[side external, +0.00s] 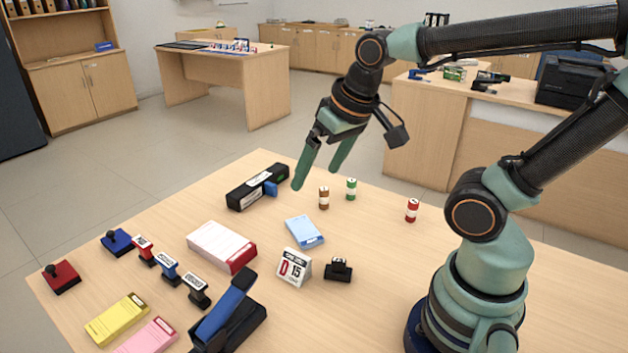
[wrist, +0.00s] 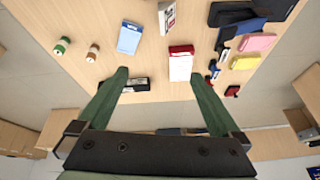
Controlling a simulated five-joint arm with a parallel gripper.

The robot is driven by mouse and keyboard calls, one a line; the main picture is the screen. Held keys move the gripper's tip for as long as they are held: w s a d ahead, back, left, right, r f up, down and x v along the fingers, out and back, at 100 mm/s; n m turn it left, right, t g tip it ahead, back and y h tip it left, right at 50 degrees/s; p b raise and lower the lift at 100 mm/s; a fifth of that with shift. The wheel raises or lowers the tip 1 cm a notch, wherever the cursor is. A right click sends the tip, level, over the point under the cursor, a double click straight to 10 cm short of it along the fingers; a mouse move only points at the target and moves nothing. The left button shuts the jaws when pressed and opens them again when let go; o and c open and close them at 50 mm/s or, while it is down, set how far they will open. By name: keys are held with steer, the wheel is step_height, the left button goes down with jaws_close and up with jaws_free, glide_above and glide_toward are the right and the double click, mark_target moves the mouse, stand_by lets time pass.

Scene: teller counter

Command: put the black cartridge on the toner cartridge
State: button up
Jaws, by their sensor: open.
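The toner cartridge (side external: 243,195) is a long black box with a blue block at its front side, lying at the far edge of the table. It also shows in the wrist view (wrist: 138,85), partly hidden behind my left finger. A small black object (side external: 338,271) stands right of the date block; a black piece with a white label (side external: 196,291) stands at the end of a row at left. I cannot tell which is the black cartridge. My gripper (side external: 316,178) is open and empty, above the table just right of the toner cartridge; its spread fingers show in the wrist view (wrist: 159,76).
A white pad with red edge (side external: 218,243), a blue pad (side external: 304,231) and a date block (side external: 293,267) fill the middle. Small rolls (side external: 412,210) stand at right. A blue and black stapler (side external: 230,312), stamps and colored pads crowd the front left.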

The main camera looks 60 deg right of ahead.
steer(key=shift+a+r+n+t, duration=0.15)
steer(key=shift+r+n+t, duration=0.25)
steer(key=shift+r+n, duration=0.15)
steer(key=shift+s+r+n, duration=0.1)
steer(key=shift+r+n, duration=0.05)
steer(key=shift+n, duration=0.3)
steer(key=c, duration=0.4)
steer(key=shift+c, duration=0.2)
steer(key=n+g, duration=0.4)
steer(key=g, duration=0.1)
glide_above(325, 268)
step_height(325, 268, down, 13)
steer(key=shift+f, duration=5.9)
